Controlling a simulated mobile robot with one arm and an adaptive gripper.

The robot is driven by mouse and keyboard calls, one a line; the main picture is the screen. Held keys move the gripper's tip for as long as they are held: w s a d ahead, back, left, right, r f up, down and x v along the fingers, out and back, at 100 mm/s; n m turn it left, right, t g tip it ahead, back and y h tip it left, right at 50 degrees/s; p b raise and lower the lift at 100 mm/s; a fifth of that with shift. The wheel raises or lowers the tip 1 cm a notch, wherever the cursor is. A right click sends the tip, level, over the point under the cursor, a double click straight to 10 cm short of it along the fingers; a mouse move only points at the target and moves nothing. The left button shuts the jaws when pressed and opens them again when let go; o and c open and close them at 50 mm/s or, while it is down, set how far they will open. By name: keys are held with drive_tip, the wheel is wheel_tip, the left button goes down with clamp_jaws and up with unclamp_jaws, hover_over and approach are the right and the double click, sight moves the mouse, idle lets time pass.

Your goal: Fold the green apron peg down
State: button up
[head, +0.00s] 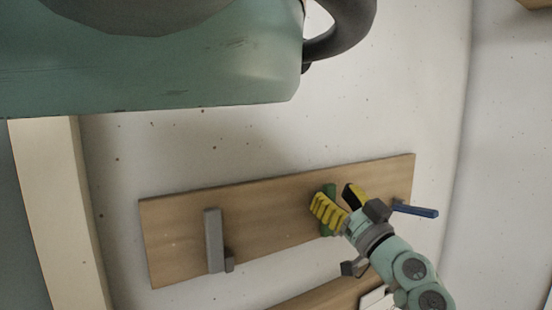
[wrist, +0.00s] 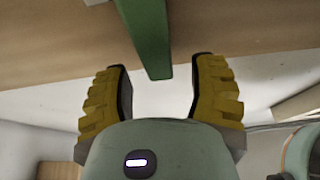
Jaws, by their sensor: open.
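The green apron peg (head: 328,189) is on a wooden wall board in the head view, partly hidden behind a yellow finger of my gripper (head: 333,192). My gripper (wrist: 160,63) is open there, with a clear gap on each side of the peg. I see no contact. How far the peg is tilted from the board is hard to tell.
The wooden board (head: 175,235) also bears a grey peg (head: 213,240) at left and a blue peg (head: 415,209) at the right end. A second board (head: 325,296) lies below. A large green body (head: 200,80) fills the upper left. The wall between is clear.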

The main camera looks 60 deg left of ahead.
drive_tip(key=shift+p+x, duration=0.5)
drive_tip(key=shift+x, duration=0.55)
clamp_jaws()
